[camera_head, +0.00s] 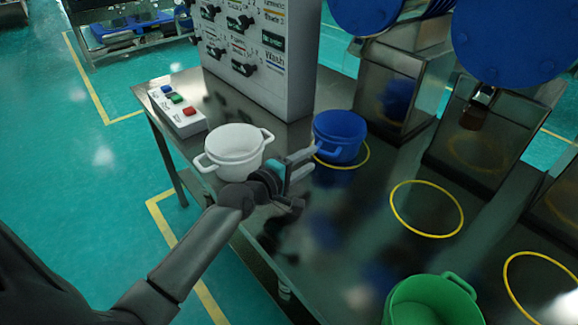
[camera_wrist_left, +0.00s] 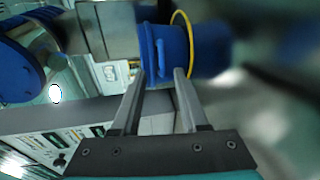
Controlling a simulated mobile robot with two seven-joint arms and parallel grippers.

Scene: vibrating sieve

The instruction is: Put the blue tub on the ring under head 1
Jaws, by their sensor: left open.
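The blue tub (camera_head: 339,132) stands upright on the dark steel table, over a yellow ring (camera_head: 367,158) that shows along its front and right. In the left wrist view the tub (camera_wrist_left: 178,52) lies just beyond the fingertips, its handle (camera_wrist_left: 160,58) pointing toward them. My left gripper (camera_head: 309,162) is open, just left of and in front of the tub. In the wrist view the fingers (camera_wrist_left: 163,78) are apart, with the handle near the gap between them; whether they touch it I cannot tell. My right gripper is not in view.
A green tub (camera_head: 432,300) stands at the front. Empty yellow rings (camera_head: 427,209) lie to the right. A control box (camera_head: 178,110), a white panel cabinet (camera_head: 262,60) and steel machines with blue discs (camera_head: 510,40) border the table.

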